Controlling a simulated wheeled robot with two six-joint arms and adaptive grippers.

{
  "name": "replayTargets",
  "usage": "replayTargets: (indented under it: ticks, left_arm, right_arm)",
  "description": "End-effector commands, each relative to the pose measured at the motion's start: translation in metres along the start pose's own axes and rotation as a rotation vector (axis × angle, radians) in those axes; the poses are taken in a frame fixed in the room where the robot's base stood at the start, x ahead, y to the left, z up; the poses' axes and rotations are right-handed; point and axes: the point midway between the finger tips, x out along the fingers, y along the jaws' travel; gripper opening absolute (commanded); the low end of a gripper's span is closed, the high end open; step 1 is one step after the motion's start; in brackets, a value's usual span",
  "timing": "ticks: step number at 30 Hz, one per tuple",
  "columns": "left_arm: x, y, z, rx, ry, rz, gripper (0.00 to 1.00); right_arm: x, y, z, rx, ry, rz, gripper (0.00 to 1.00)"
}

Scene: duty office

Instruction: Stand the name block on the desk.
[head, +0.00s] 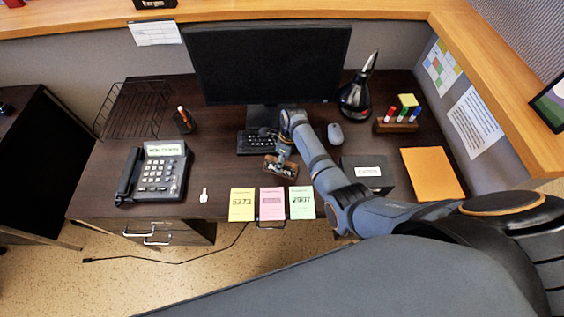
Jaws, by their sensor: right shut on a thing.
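The name block (274,171) is a small brown wooden block with light lettering on its face. It is at the front middle of the dark desk (225,175), just in front of the keyboard. My right gripper (283,161) comes down from above and is shut on the block. The arm hides part of the block and keyboard. I cannot tell whether the block's underside touches the desk. My left gripper is not in view.
A keyboard (251,143) and monitor (268,65) are behind the block. Coloured cards (271,204) line the front edge. A phone (155,172) is left; a black box (368,175), mouse (335,134) and orange folder (433,174) are right. Desk left of the block is clear.

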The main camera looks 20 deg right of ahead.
Motion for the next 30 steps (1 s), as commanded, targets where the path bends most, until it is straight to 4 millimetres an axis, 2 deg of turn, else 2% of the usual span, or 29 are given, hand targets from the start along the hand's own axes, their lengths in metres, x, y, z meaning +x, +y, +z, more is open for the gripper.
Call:
replayTargets:
  ticks: [1, 2, 7, 17, 20, 30]
  left_arm:
    - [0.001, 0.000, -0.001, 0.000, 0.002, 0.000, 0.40]
    - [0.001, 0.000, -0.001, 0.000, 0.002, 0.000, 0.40]
    - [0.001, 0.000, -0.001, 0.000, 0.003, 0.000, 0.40]
    - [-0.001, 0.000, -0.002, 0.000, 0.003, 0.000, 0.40]
    - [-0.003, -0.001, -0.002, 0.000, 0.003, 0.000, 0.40]
    - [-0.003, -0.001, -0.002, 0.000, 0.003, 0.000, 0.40]
  right_arm:
    - [0.002, 0.000, 0.000, 0.000, 0.000, 0.000, 0.00]
    - [0.002, 0.000, 0.000, 0.000, 0.001, 0.000, 0.35]
    - [0.002, 0.000, 0.000, 0.000, 0.000, 0.000, 0.57]
    - [-0.003, 0.000, 0.000, 0.000, 0.000, -0.001, 0.57]
    - [-0.017, -0.001, 0.001, 0.000, -0.002, -0.003, 0.57]
    - [-0.096, -0.001, 0.000, 0.000, -0.002, -0.003, 0.57]
